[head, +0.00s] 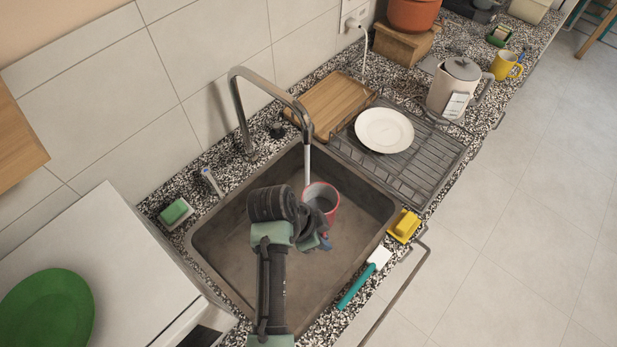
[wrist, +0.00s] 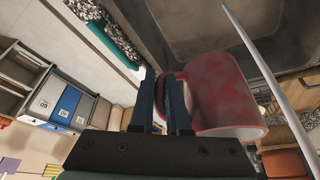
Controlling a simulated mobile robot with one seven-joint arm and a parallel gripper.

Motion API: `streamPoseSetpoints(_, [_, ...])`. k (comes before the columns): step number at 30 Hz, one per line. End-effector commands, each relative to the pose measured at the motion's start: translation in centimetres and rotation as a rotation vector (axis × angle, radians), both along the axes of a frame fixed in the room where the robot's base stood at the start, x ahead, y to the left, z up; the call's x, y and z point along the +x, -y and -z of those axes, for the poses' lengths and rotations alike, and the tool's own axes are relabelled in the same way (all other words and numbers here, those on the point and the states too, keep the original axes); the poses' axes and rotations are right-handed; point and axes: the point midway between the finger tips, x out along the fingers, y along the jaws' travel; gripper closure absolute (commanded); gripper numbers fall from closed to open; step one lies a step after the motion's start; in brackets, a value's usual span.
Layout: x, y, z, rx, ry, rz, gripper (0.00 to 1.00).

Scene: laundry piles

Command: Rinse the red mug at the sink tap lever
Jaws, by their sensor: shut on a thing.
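The red mug (head: 333,216) is held over the sink basin (head: 225,248), its grey opening facing up towards the tap. My gripper (head: 324,238) is at its near side. In the wrist view the fingers (wrist: 164,88) are shut at the mug's handle side, with the red body (wrist: 218,88) to their right. The tap (head: 262,76) arches over the sink. A thin pale stream (head: 307,166) drops from its spout to the mug's rim area. A small silver lever-like piece (head: 212,182) stands left of the tap base. The mug's handle is mostly hidden.
A green sponge (head: 175,212) lies left of the sink. A drying rack (head: 428,157) with a white plate (head: 384,130) and a wooden board (head: 331,103) stand right.

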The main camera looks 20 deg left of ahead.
Motion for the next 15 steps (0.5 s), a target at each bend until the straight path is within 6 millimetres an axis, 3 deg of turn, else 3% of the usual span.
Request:
streamPoseSetpoints(8, [0.0, 0.0, -0.2, 0.0, 0.004, 0.0, 1.0])
streamPoseSetpoints(15, [-1.3, 0.7, -1.8, 0.0, 0.002, 0.001, 1.0])
